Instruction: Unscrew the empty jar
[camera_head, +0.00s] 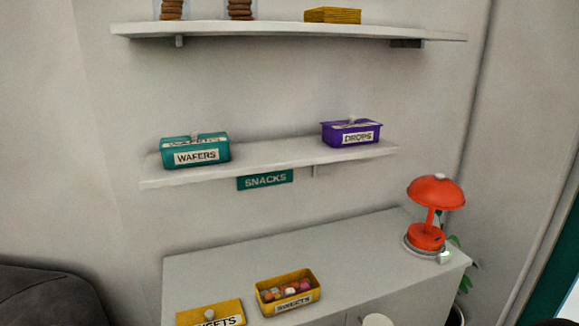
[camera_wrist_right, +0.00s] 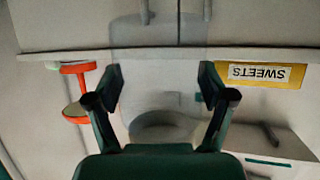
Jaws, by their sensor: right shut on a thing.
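In the right wrist view, which is upside down, my right gripper (camera_wrist_right: 160,86) has its two fingers on either side of a clear, see-through jar (camera_wrist_right: 160,75). It is shut on the jar, in front of the cabinet. A grey rounded part (camera_wrist_right: 165,126), perhaps the lid, shows at the jar's end nearer my palm in the picture. No contents show in the jar. In the head view a pale round top (camera_head: 377,320) shows at the bottom edge, perhaps the same jar's. My left gripper is not in view.
The cabinet top (camera_head: 225,262) carries an open yellow SWEETS box (camera_head: 288,293), a yellow lid (camera_head: 209,313) beside it and a red lamp (camera_head: 427,238). Above are a shelf (camera_head: 275,157) with teal WAFERS (camera_head: 196,152) and purple DROPS (camera_head: 350,134) boxes, and a higher shelf (camera_head: 270,31).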

